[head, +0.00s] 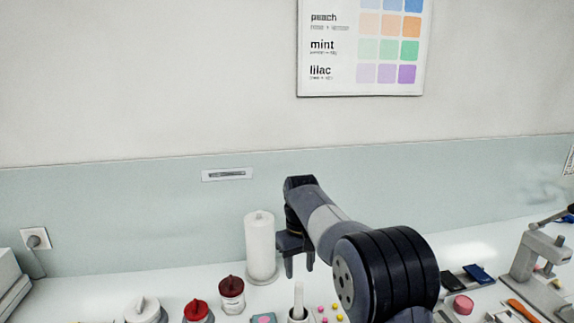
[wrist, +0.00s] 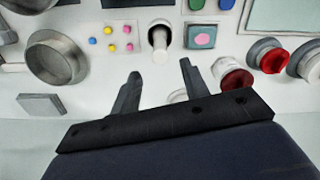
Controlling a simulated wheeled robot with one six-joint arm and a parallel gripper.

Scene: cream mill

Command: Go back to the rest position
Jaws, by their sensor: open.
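My arm reaches out over the white worktop in the head view. My gripper (head: 300,262) points down in front of a white paper roll, above a white pestle in a small cup (head: 298,303). In the wrist view my gripper (wrist: 158,72) shows two dark fingers spread apart with nothing between them. The pestle and cup (wrist: 160,38) lie just beyond the fingertips in that view. The gripper is open and empty. My arm hides part of the worktop behind it in the head view.
The paper roll (head: 260,248) stands close to my gripper's left. Jars with dark red (head: 231,290) and red lids (head: 196,310) stand at the front left. A metal stand (head: 537,262) is at the right. A round metal bowl (wrist: 55,57) shows in the wrist view. The space above the worktop is open.

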